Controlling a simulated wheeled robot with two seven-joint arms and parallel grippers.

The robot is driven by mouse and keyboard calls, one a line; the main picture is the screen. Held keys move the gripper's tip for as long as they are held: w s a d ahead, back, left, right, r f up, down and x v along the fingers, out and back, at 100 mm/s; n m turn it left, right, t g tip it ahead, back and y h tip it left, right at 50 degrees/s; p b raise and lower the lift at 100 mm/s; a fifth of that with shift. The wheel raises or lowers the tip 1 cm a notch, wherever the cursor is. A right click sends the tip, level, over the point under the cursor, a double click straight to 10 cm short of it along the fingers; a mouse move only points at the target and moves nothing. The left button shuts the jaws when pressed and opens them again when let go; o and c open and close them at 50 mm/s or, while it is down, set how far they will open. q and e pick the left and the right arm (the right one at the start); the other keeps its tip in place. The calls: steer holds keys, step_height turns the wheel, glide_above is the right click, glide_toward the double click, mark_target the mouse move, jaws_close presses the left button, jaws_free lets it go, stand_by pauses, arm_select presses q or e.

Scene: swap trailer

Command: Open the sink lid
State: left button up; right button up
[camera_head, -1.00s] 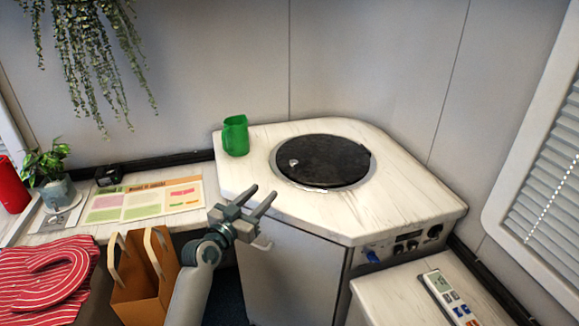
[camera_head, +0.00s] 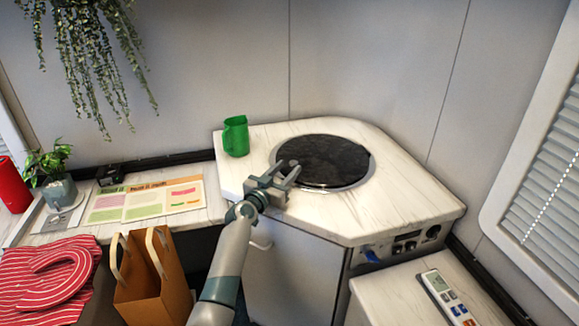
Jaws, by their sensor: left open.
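The sink lid (camera_head: 325,158) is a round, dark, glossy disc lying flat and shut in the white corner counter (camera_head: 405,205). A light metal rim shows along its front and right edge. My left gripper (camera_head: 284,169) is open and empty, with its fingertips at the lid's near-left edge in the picture. The fingers cover part of that edge, and I cannot tell whether they touch it. The lid's small knob, near its left side, is hidden behind the fingers. My right gripper does not show.
A green mug (camera_head: 236,136) stands on the counter left of the lid. A control panel (camera_head: 403,244) is on the counter's front. A brown paper bag (camera_head: 155,280) stands left of my arm. A remote (camera_head: 447,298) lies at the lower right. The counter right of the lid is clear.

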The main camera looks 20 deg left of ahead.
arm_select(q)
steer(key=shift+w+d, duration=0.2)
steer(key=shift+w, duration=0.85)
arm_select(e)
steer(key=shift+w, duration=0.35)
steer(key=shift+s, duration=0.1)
